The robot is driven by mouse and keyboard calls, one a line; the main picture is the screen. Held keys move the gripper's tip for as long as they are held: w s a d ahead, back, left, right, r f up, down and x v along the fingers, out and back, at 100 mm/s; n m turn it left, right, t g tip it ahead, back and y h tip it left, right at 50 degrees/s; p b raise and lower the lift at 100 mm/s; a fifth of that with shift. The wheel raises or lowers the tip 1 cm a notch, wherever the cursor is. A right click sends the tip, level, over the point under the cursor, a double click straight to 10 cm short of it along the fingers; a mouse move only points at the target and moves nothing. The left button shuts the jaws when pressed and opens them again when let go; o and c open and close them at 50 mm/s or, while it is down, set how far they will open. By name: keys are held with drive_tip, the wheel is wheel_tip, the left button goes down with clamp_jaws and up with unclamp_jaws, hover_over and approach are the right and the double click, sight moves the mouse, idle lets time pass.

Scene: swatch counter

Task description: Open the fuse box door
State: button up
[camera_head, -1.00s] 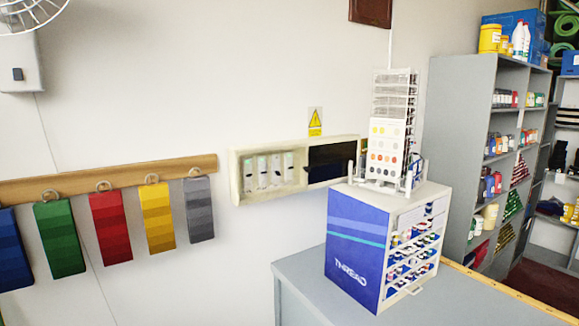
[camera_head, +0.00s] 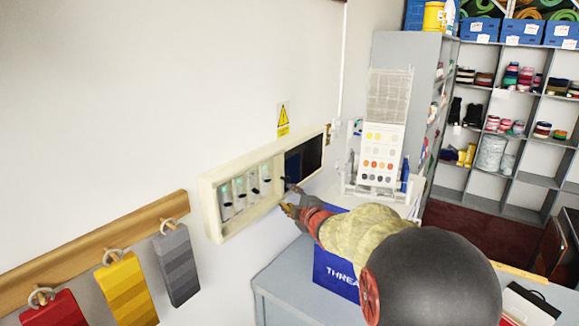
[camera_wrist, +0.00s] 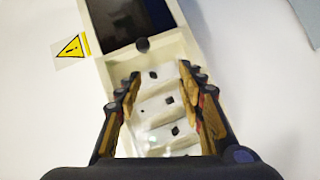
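The fuse box (camera_head: 210,205) is a cream, shallow box on the wall. Its left part shows a row of white fuse units (camera_head: 245,190). Its right part is a dark glossy panel (camera_head: 303,158), also in the wrist view (camera_wrist: 108,20). A dark round knob (camera_wrist: 142,44) sits at the panel's edge beside the fuse units. My gripper (camera_head: 290,198) is at the box's lower front edge. In the wrist view my gripper (camera_wrist: 157,92) is open, its fingers apart over the fuse units, with the knob just beyond the fingertips. Nothing is between the fingers; I cannot tell whether they touch the box.
A yellow warning sign (camera_head: 283,118) is on the wall above the box. A wooden rail (camera_head: 95,240) with hanging swatches is at left.

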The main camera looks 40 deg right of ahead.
sight(289, 181)
drive_tip(key=d+n+t+y+p, duration=0.3)
drive_tip(key=d+n+p, duration=0.1)
drive_tip(key=d+n, duration=0.15)
drive_tip(key=w, duration=0.5)
drive_tip(key=w+p, duration=0.1)
drive_tip(key=w, duration=0.2)
drive_tip(key=shift+w+d+f, duration=0.1)
drive_tip(key=shift+d, duration=0.2)
drive_tip(key=shift+c, duration=0.3)
clamp_jaws()
